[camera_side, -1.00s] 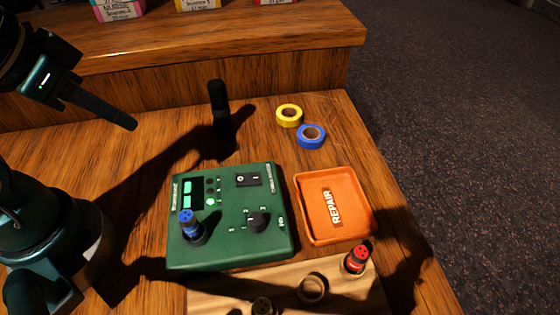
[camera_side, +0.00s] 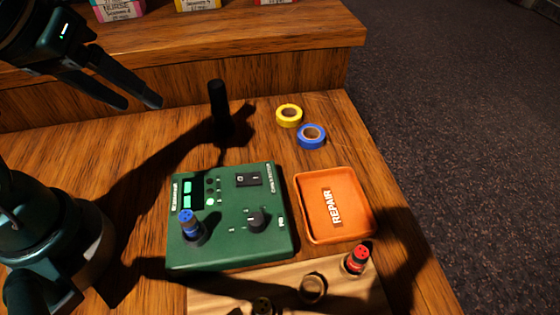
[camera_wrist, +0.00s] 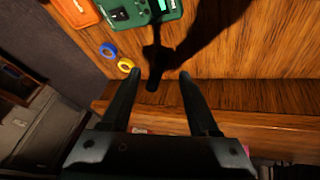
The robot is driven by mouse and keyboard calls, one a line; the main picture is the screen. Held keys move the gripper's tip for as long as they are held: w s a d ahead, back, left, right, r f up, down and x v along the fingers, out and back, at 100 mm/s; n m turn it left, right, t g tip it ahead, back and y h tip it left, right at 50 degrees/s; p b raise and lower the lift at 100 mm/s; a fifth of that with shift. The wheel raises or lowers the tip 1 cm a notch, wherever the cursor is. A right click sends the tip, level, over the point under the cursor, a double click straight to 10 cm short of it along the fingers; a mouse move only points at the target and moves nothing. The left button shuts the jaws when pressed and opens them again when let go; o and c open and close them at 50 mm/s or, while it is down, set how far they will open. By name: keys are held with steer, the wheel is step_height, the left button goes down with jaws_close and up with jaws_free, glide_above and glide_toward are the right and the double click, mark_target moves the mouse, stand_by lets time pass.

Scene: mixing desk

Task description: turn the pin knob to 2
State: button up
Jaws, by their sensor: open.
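The green box (camera_side: 232,250) lies on the wooden desk in the side view, and its edge shows at the top of the wrist view (camera_wrist: 143,17). Its black pin knob (camera_side: 258,220) is on the lower right of the panel, with small white marks around it that are too small to read. A blue-topped connector (camera_side: 188,226) stands at the panel's lower left. My gripper (camera_side: 140,103) is open and empty, high at the upper left, well away from the knob. Its two fingers also show apart in the wrist view (camera_wrist: 160,75).
An orange REPAIR tray (camera_side: 365,227) sits right of the box. A wooden block (camera_side: 225,295) in front holds a red-topped connector (camera_side: 357,259). A black upright post (camera_side: 218,105), yellow tape (camera_side: 289,115) and blue tape (camera_side: 311,136) stand behind. A raised shelf (camera_side: 250,38) runs along the back.

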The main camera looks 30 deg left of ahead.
steer(key=w+d+n+g+h, duration=0.1)
steer(key=w+d+n, duration=0.2)
steer(key=d, duration=0.2)
steer(key=m+g, duration=0.1)
steer(key=g, duration=0.3)
glide_above(256, 219)
steer(key=shift+y, duration=0.3)
step_height(256, 219, down, 9)
steer(key=shift+s+a, duration=0.1)
steer(key=shift+a, duration=0.05)
steer(key=shift+f, duration=2.45)
jaws_close()
